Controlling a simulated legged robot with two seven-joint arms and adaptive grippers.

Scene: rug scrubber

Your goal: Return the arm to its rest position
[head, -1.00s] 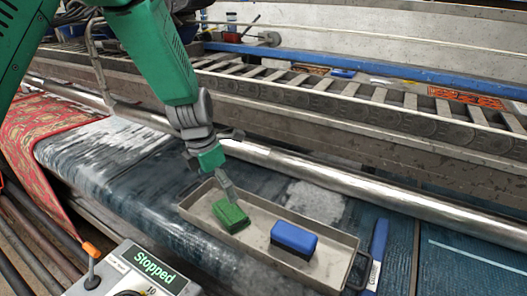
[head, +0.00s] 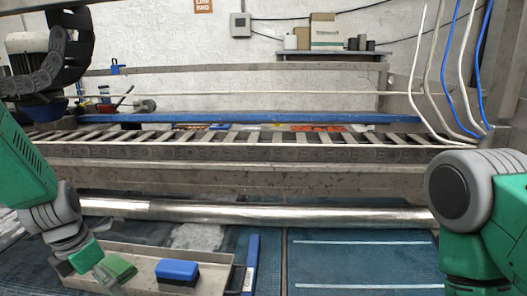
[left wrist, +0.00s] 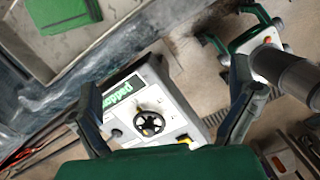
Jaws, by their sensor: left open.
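A steel roller (head: 270,212) and a slatted frame (head: 260,150) run across behind the tray. A blue-handled tool (head: 251,262) lies right of the tray. A control box with a round dial (left wrist: 148,122) is below the left gripper. The blue bed at centre right is clear.

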